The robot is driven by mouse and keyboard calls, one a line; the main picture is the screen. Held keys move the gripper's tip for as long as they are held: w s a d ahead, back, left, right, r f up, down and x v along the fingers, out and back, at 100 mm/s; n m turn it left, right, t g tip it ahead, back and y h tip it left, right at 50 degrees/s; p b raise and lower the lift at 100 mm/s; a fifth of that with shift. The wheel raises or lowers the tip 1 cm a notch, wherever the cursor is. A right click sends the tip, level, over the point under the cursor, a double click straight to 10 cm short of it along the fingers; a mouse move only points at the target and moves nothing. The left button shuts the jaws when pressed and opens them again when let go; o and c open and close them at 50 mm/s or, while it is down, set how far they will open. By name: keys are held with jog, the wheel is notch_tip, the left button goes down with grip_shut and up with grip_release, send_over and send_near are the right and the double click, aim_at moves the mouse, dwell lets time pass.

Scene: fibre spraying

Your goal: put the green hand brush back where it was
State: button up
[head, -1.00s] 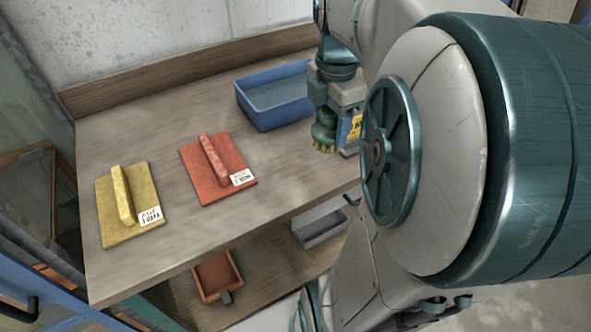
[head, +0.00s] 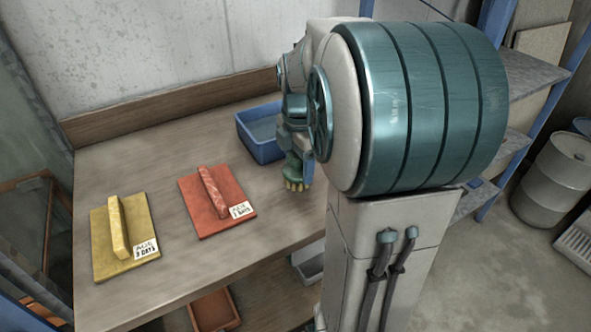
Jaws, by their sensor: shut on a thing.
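The green hand brush (head: 296,180) hangs from my gripper (head: 297,155) with its yellowish bristles pointing down. It is in front of the blue tray, to the right of the red float. My gripper is shut on the brush; my arm hides part of the gripper and the brush's right side. Whether the bristles touch the workbench (head: 150,185) I cannot tell.
A red float (head: 225,215) and a yellow float (head: 108,260) with white labels lie on the bench's left half. A blue tray (head: 247,148) stands at the back. An orange bin (head: 212,312) is on the lower shelf. A grey drum (head: 553,180) and blue-framed shelves are at right.

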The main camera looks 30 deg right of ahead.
aim_at(299, 175)
jog(key=shift+f, duration=1.65)
jog(key=shift+f, duration=0.2)
jog(key=o, duration=0.9)
jog(key=shift+o, duration=0.2)
